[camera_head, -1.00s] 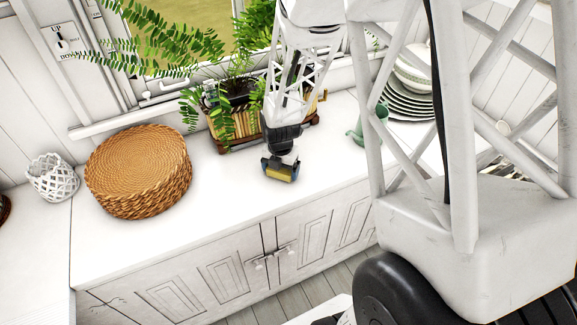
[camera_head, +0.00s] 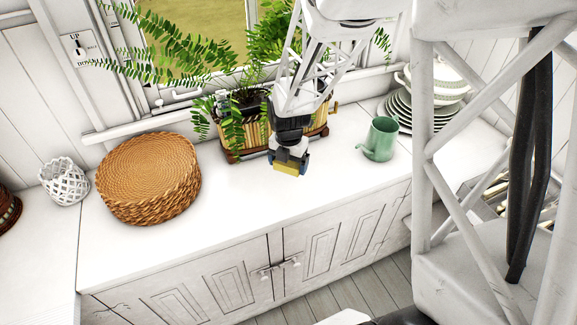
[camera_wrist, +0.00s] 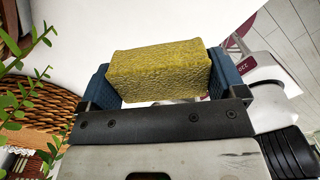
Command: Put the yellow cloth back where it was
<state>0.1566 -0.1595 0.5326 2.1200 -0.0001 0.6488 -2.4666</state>
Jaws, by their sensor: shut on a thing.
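The yellow cloth (camera_wrist: 160,72) shows in the wrist view as a thick, block-like yellow piece. It sits between the two blue fingers of my gripper (camera_wrist: 160,85), which is shut on it. In the head view my gripper (camera_head: 289,167) points down over the white counter, in front of the planter, with the yellow cloth (camera_head: 285,170) at its tip. I cannot tell from the head view how far the cloth is above the counter.
The white counter (camera_head: 235,215) is clear in front of my gripper. A white lattice holder (camera_head: 64,182) is far left.

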